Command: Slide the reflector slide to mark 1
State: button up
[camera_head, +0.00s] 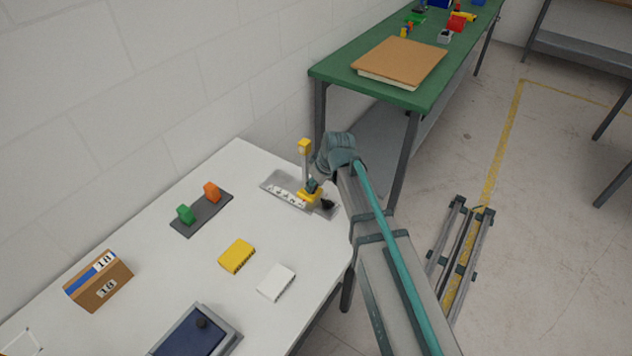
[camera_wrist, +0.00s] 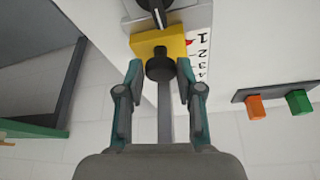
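The reflector slide (camera_head: 309,197) is a yellow block with a yellow-topped post, on a grey rail plate (camera_head: 271,181) at the white table's far end. In the wrist view, the yellow slide (camera_wrist: 145,45) has a round black knob (camera_wrist: 160,69) on the side facing me. In the head view my gripper (camera_head: 314,184) partly covers the slide.
A black knob (camera_head: 328,204) is at the plate's right end. A dark base with green and orange blocks (camera_head: 202,214) stands to the left. A yellow block (camera_head: 237,256), white block (camera_head: 276,282), cardboard box (camera_head: 99,281) and blue-topped device (camera_head: 190,335) are nearer. A green table (camera_head: 335,72) is behind.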

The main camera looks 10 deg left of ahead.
jog(key=o, duration=0.4)
jog(key=shift+d, duration=0.15)
jog(key=shift+c, duration=0.2)
jog(key=v, duration=1.2)
